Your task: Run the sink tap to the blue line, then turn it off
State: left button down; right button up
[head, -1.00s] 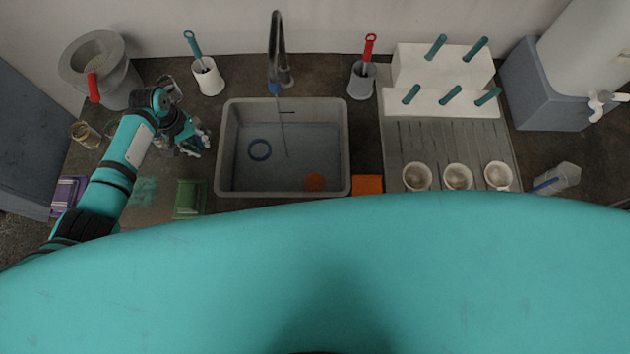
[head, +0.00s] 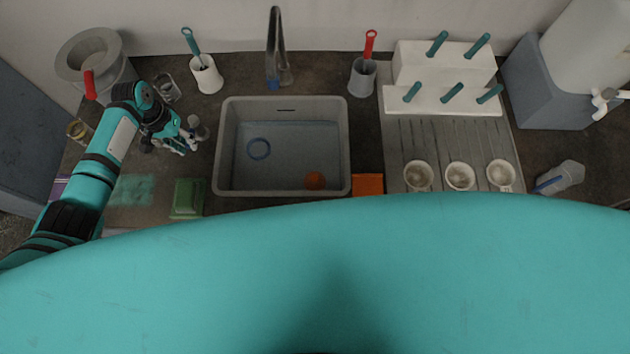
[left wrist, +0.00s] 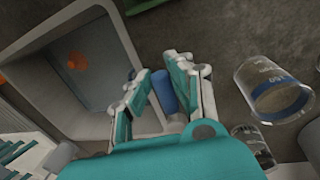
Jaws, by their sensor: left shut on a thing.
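The sink tap (head: 276,48) stands behind the grey sink (head: 216,165), and no stream shows under it. I cannot make out the blue line. My left gripper (head: 186,143) is over the counter just left of the sink. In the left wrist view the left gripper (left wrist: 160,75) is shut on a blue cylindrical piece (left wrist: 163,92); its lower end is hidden. My right gripper is not in view.
A glass beaker (left wrist: 275,90) stands close beside the left gripper. A green sponge (head: 187,197) lies left of the sink, an orange one (head: 368,184) right. A drying rack (head: 440,135) holds three cups.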

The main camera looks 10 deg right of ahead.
pick_arm(q)
jog(key=shift+w+a+r, duration=0.15)
jog(key=shift+w+r, duration=0.1)
jog(key=c, duration=1.4)
grip_release()
jog(key=shift+o, duration=1.4)
jog(key=shift+s+f, duration=0.15)
jog(key=shift+s, duration=0.05)
notch_tip(320, 180, up, 12)
jog(key=a, duration=0.2)
jog(key=shift+w, duration=0.15)
jog(key=shift+f, duration=0.1)
